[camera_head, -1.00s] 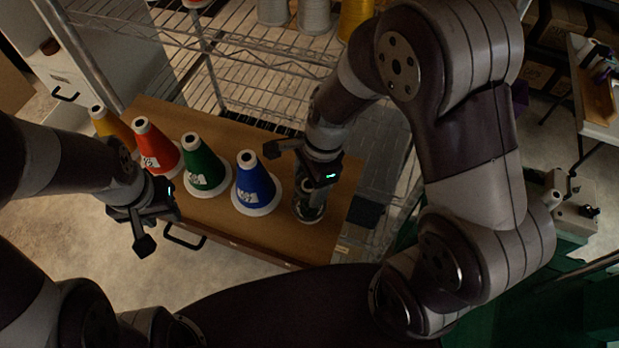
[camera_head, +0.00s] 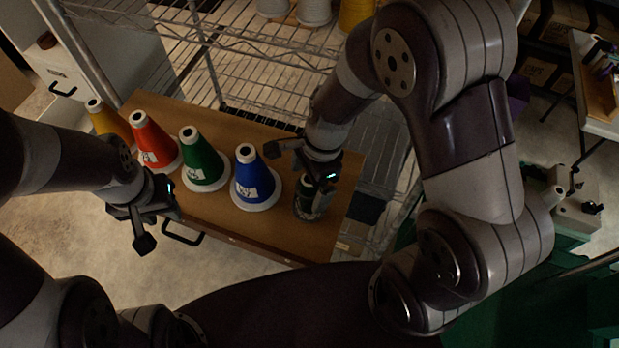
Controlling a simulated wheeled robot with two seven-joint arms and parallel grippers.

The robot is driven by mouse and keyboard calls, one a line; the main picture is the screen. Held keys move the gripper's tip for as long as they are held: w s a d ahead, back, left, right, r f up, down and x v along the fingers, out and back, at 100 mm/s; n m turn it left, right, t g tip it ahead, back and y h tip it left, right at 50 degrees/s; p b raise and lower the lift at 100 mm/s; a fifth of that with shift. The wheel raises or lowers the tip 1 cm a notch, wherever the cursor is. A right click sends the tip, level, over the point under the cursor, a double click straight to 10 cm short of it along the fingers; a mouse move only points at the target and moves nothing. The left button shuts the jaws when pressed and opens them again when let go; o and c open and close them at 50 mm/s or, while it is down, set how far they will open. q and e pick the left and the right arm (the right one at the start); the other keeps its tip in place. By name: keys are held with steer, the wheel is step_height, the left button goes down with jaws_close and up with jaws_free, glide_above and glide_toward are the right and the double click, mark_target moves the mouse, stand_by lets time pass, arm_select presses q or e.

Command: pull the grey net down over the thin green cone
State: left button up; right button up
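My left gripper (camera_head: 160,212) hangs in front of the board's left part, apart from the cones. Its fingers are too dark to read, and I see nothing held in it.
Blue (camera_head: 254,180), wide green (camera_head: 202,165), red (camera_head: 154,145) and orange (camera_head: 110,122) cones stand left of the slim one on the brown board (camera_head: 260,238). A wire shelf (camera_head: 262,80) with spools rises behind. A black handle (camera_head: 183,236) juts from the front.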

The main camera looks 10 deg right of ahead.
steer(key=shift+r, duration=0.15)
step_height(320, 180, up, 12)
steer(key=d, duration=0.2)
steer(key=shift+w+d+b, duration=0.25)
steer(key=shift+b, duration=0.2)
